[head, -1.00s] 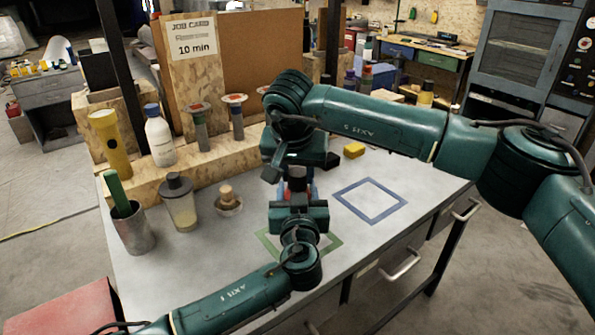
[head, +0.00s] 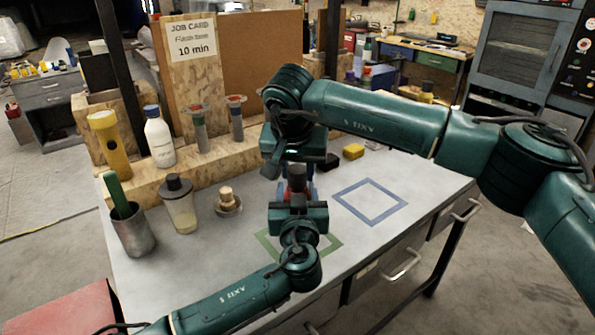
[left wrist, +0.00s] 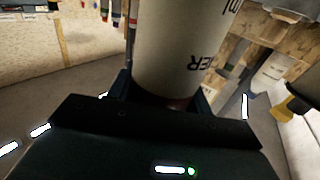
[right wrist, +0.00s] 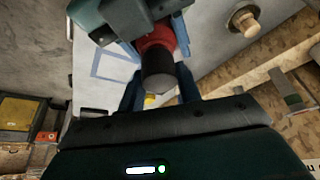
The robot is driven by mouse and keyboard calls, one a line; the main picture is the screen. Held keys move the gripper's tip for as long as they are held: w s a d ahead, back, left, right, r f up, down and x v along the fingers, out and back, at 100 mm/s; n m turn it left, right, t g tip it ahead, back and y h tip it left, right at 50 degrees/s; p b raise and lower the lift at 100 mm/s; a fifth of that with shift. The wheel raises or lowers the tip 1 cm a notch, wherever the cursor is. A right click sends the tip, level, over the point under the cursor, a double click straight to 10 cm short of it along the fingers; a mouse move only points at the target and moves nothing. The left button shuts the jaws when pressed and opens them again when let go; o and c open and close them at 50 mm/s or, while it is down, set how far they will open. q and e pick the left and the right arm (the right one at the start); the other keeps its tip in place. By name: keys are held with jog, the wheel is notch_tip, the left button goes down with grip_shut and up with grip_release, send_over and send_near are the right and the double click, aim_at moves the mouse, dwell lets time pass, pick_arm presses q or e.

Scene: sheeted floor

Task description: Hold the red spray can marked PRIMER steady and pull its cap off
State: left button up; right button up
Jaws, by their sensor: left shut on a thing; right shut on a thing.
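The spray can shows large in the left wrist view (left wrist: 180,50), with a pale label and part of its lettering, "ER". In the right wrist view its red part (right wrist: 158,38) is seen below the dark grey cap (right wrist: 158,72). The cap also shows in the head view (head: 297,176) between my two grippers. My left gripper (head: 298,200) is shut around the can's body from the near side. The cap looks seated against the red part. Much of the can is hidden by the grippers.
A green square outline (head: 334,242) and an empty blue square outline (head: 370,201) mark the bench. A yellow block (head: 353,151) lies behind.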

aim_at(297, 168)
jog(key=shift+r, duration=0.7)
jog(key=shift+r, duration=0.1)
jog(key=shift+r, duration=1.95)
pick_arm(q)
jog(key=o, duration=1.4)
jog(key=shift+o, duration=0.2)
pick_arm(e)
jog(key=shift+f, duration=0.1)
